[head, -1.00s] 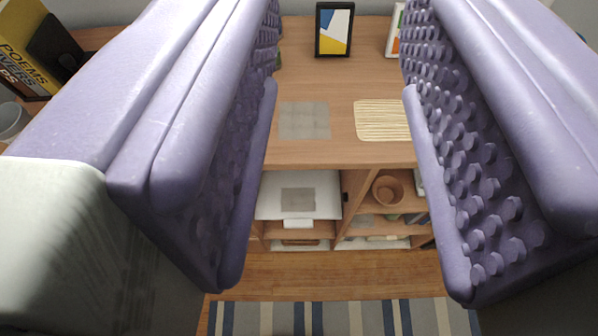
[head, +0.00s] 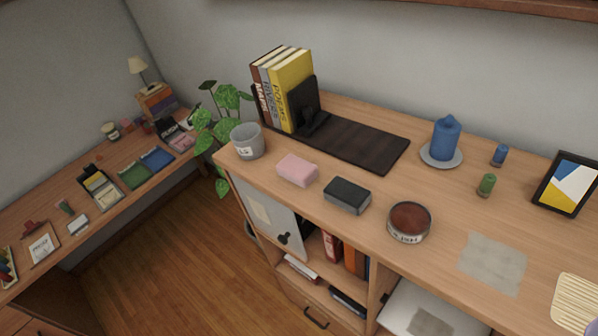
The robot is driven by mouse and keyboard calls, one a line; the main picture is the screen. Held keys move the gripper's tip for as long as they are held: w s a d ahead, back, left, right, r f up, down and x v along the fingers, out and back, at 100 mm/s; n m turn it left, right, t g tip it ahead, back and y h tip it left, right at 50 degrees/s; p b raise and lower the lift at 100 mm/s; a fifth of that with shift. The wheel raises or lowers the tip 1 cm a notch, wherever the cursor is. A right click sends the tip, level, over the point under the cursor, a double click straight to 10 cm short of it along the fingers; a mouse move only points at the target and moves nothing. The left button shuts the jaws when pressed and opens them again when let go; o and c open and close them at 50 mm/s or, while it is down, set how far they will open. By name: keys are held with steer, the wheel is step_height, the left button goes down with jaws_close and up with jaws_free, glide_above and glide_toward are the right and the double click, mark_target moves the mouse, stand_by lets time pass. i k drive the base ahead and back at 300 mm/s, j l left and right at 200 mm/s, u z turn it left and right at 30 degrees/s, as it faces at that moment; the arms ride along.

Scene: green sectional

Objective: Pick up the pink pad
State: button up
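The pink pad (head: 297,170), a small rounded block, lies flat on the wooden cabinet top (head: 446,200) near its front edge. It sits between a grey cup (head: 248,142) on its left and a black pad (head: 347,195) on its right, apart from both. Nothing covers it. Of my gripper, only what seems to be a small purple sliver (head: 593,328) shows in the bottom right corner, far from the pink pad. Its opening is out of the picture.
A round tin (head: 409,222), blue candle (head: 446,136) and picture frame (head: 566,184) stand further right. A cluttered desk (head: 98,190) and plant (head: 222,125) are left. Wooden floor (head: 165,260) is open below.

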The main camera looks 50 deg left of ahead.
mark_target(301, 173)
steer(key=u, duration=0.95)
